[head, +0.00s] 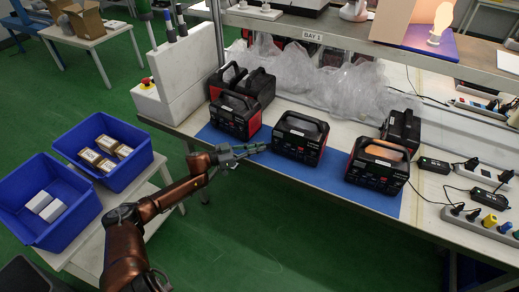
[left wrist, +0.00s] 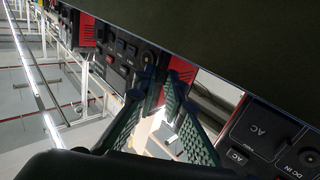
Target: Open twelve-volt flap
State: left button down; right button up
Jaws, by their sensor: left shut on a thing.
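Several black-and-red power stations stand on a blue mat on the bench. The middle one (head: 300,138) faces the front edge, with handle up. My left gripper (head: 262,147) reaches in from the left, its tips at the lower left of that station's front. In the left wrist view the green ribbed fingers (left wrist: 160,78) close together on a small dark piece against a black front panel (left wrist: 122,48) with red edges. The piece seems to be the twelve-volt flap, but the fingers mostly hide it; how far it stands open I cannot tell. My right gripper is out of view.
Clear plastic wrap (head: 320,82) lies behind. Blue bins (head: 125,137) stand on a side table at left. Chargers and power strips (head: 475,215) lie at right.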

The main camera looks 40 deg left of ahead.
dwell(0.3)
pick_arm(q)
jog(key=c, duration=2)
grip_release()
jog(key=shift+w, duration=0.1)
jog(key=shift+c, duration=0.2)
jog(key=v, duration=1.2)
